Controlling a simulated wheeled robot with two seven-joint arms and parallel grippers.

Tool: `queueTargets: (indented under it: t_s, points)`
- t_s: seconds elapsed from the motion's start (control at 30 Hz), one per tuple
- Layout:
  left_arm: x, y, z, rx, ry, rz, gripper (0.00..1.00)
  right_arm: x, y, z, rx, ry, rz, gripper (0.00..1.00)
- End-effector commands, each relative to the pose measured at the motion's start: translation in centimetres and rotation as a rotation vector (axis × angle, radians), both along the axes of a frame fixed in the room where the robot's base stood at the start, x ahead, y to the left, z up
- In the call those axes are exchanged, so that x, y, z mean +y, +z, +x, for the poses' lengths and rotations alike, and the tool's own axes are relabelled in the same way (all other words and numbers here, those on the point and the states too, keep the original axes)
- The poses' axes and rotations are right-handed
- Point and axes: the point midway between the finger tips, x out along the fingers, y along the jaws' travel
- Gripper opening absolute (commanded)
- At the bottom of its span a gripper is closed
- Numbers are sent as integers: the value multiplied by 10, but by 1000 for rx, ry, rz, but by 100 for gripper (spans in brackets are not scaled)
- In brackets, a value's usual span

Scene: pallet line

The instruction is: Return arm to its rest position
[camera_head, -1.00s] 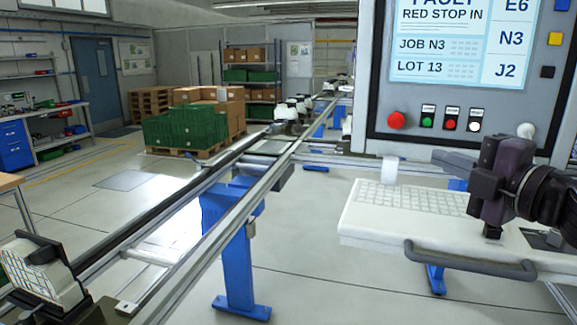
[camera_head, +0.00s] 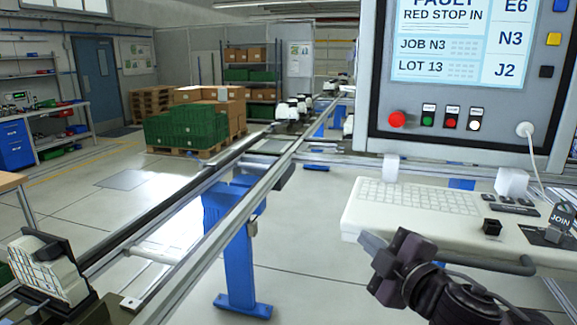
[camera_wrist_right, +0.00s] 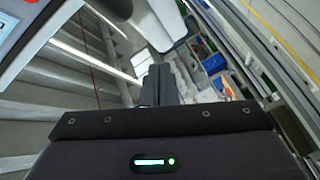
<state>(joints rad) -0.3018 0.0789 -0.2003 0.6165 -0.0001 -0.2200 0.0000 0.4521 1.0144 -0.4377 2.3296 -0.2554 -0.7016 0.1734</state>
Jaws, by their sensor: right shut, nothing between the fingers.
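My right gripper (camera_head: 372,244) is in the lower right of the head view, in front of the keyboard shelf's front edge. Its fingers are together, point up and left, and hold nothing. The closed fingers also show in the right wrist view (camera_wrist_right: 161,85). My right arm comes in from the bottom right. It is apart from the control panel (camera_head: 460,140) above. My left gripper does not show.
The white shelf (camera_head: 372,221) carries a keyboard (camera_head: 420,197) and has a grey handle along its front. The conveyor rails (camera_head: 222,232) run from the lower left into the distance. A part on a carrier (camera_head: 50,275) sits at the lower left. Open floor lies between rails and shelf.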

Motion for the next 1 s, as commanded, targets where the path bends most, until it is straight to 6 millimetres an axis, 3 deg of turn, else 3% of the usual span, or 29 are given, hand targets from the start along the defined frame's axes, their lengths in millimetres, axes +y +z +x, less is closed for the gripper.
queueTargets:
  t_s: [0.03, 0.17, 0.4, 0.6, 0.87, 1.0]
  points:
    - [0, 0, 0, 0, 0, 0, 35, 6, -27, -6, 79, -38, 77, 0]
    - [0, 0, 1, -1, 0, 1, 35, 0, -86, -24, 278, -187, 229, 0]
    - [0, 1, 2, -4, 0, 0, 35, -27, -200, -91, 708, -502, 433, 0]
    - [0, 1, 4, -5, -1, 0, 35, -42, -259, -152, 977, -693, 511, 0]
    - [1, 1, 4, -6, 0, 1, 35, -51, -305, -227, 1257, -882, 570, 0]
    - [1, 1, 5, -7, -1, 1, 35, -50, -345, -216, 1269, -886, 555, 0]
